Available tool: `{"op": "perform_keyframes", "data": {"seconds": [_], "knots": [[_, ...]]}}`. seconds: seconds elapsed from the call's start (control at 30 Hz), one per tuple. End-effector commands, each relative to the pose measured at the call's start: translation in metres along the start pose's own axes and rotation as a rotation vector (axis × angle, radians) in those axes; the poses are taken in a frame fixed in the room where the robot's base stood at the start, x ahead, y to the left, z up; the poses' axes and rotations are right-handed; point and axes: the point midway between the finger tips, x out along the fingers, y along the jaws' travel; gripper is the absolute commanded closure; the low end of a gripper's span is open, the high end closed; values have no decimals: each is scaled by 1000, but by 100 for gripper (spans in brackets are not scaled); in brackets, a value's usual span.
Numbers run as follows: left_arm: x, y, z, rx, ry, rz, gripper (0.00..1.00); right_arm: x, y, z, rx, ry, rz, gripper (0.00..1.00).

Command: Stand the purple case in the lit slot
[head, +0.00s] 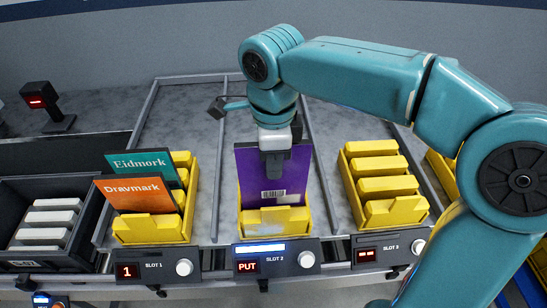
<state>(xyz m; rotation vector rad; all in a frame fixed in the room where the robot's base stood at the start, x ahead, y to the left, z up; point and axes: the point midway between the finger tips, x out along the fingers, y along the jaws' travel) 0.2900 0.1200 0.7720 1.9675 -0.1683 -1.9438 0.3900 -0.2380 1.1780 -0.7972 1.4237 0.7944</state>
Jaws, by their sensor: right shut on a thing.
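The purple case (250,165) stands about upright in the yellow rack of slot 2 (295,225), its lower part behind the rack's front lip. A white barcode label shows low on its face. My right gripper (274,165) is shut on the case's upper middle, reaching down from above. Whether the case rests on the rack's bottom is hidden. The slot 2 panel (275,256) has a bright bar and a red "PUT" display. My left gripper is out of view.
The slot 1 rack (147,229) holds an orange "Dravmark" case (138,194) and a teal "Eidmork" case (142,163). The slot 3 rack (397,211) is empty. A dark bin (85,225) with white dividers stands left. A small scanner-like device (41,98) stands at back left.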

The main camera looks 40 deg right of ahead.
Motion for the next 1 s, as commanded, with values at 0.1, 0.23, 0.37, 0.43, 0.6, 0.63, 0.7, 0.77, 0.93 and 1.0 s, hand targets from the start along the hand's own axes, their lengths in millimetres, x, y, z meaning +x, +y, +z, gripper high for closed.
{"op": "perform_keyframes", "data": {"seconds": [0.1, 0.23, 0.37, 0.43, 0.6, 0.63, 0.7, 0.77, 0.93, 1.0], "knots": [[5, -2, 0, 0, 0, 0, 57, 7, 0, 0, 0, 0, 0, 100], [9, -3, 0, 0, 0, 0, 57, 12, 0, 0, 0, 0, 0, 100], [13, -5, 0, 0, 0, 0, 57, 17, 0, 0, 0, 0, 0, 100], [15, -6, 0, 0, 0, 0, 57, 20, 0, 0, 0, 0, 0, 100], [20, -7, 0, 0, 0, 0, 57, 27, 0, 0, 0, 0, 0, 100], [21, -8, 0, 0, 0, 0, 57, 28, 0, 0, 0, 0, 0, 100], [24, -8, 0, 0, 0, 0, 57, 31, 0, 0, 1, 0, 0, 100], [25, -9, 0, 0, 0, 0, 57, 33, 0, 0, 1, 0, 0, 100], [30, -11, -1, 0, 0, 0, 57, 40, 0, 0, 1, 0, 0, 100], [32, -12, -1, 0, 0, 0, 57, 43, 0, 0, 0, 0, 0, 100]]}}
